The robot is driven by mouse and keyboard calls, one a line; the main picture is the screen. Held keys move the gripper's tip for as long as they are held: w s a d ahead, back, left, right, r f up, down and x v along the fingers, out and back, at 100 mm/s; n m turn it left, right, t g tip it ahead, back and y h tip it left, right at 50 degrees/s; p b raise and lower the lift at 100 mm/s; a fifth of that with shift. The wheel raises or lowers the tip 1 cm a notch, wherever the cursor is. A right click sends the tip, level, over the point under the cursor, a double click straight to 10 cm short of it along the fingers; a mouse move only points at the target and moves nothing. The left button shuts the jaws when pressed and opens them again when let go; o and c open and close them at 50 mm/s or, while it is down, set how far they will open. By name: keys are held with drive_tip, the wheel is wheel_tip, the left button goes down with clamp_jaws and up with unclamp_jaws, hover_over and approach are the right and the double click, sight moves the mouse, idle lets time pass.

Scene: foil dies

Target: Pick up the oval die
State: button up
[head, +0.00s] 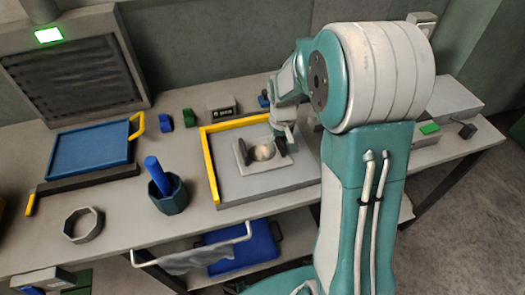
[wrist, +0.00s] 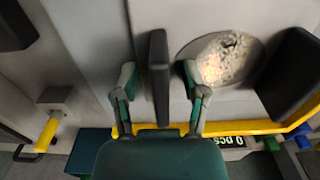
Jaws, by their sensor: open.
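A pale, mottled, shiny oval piece, which looks like the oval die (head: 263,153), lies on a light square plate (head: 246,167) on the grey work surface inside the yellow corner guide. In the wrist view the oval die (wrist: 222,60) shows between the two black finger pads, with a small dark mark near its top. My gripper (head: 262,148) is open and low over the plate, one dark pad on each side of the die.
The yellow guide (head: 211,170) bounds the grey surface at left and back. A small counter (head: 222,107) stands behind it. A blue pestle-like rod (head: 154,170) in a dark cup (head: 168,195), a blue tray (head: 88,150) and a grey ring (head: 82,225) lie to the left.

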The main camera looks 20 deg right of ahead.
drive_tip(key=shift+a, duration=0.15)
drive_tip(key=shift+c, duration=0.9)
clamp_jaws()
drive_tip(key=shift+s, duration=0.1)
